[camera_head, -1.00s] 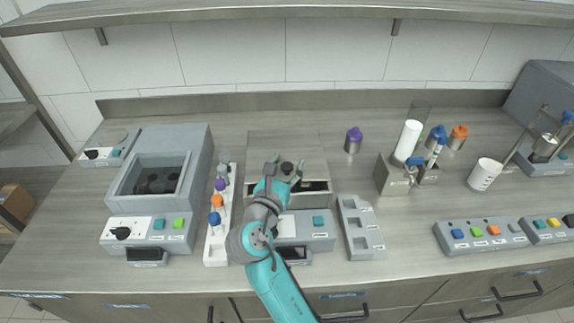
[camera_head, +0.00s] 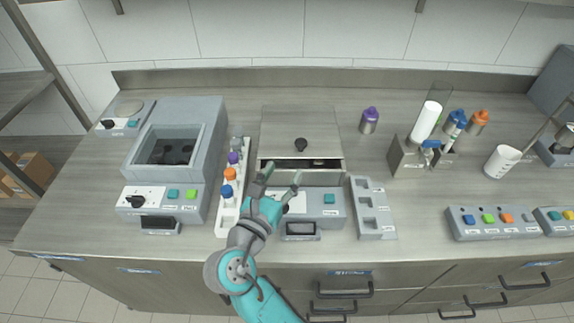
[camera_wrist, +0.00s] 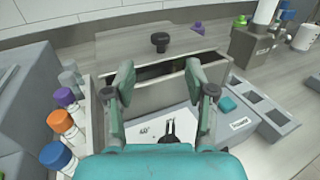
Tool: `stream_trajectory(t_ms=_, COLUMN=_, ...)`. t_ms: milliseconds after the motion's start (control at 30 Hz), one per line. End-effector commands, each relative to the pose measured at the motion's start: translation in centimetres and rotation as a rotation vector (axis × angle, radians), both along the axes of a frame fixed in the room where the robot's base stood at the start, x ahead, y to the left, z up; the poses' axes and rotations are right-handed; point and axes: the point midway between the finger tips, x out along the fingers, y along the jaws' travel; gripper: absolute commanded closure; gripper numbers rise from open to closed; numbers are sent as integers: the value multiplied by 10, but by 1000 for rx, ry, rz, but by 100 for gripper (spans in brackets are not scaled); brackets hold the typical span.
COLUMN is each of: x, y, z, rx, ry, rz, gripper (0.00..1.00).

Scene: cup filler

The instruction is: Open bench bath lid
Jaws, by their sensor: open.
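The bench bath (camera_head: 318,205) is a grey box in the middle of the bench, with a teal button and a small display on its front. Its flat metal lid (camera_head: 285,125) with a round black knob (camera_head: 301,144) lies behind the front wall. A dark opening (camera_head: 320,163) shows along the front edge of the lid. In the wrist view the knob (camera_wrist: 160,40) stands upright beyond the fingers, and the opening shows between them. My gripper (camera_head: 283,175) is open and empty, in front of the knob and apart from it. It also shows in the wrist view (camera_wrist: 160,80).
A white rack (camera_head: 229,215) of capped bottles stands close on the left, beside another grey bath (camera_head: 125,175). A grey holder (camera_head: 390,225) stands at the right. A purple-capped bottle (camera_head: 370,121) stands behind it. The bench at the back centre is clear.

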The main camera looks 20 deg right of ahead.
Motion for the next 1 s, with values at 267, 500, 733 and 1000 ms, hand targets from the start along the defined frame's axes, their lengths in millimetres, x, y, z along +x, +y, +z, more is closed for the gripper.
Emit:
stream_trajectory(t_ms=267, x=-2, y=1, z=0, rx=1, ry=1, rz=-1, gripper=45)
stream_trajectory(t_ms=500, x=-12, y=22, z=15, rx=46, ry=34, rz=-31, gripper=100)
stream_trajectory(t_ms=733, x=-35, y=49, z=28, rx=116, ry=121, rz=-74, gripper=100)
stream_trajectory(t_ms=1000, x=-18, y=30, z=23, rx=120, ry=130, rz=-83, gripper=100)
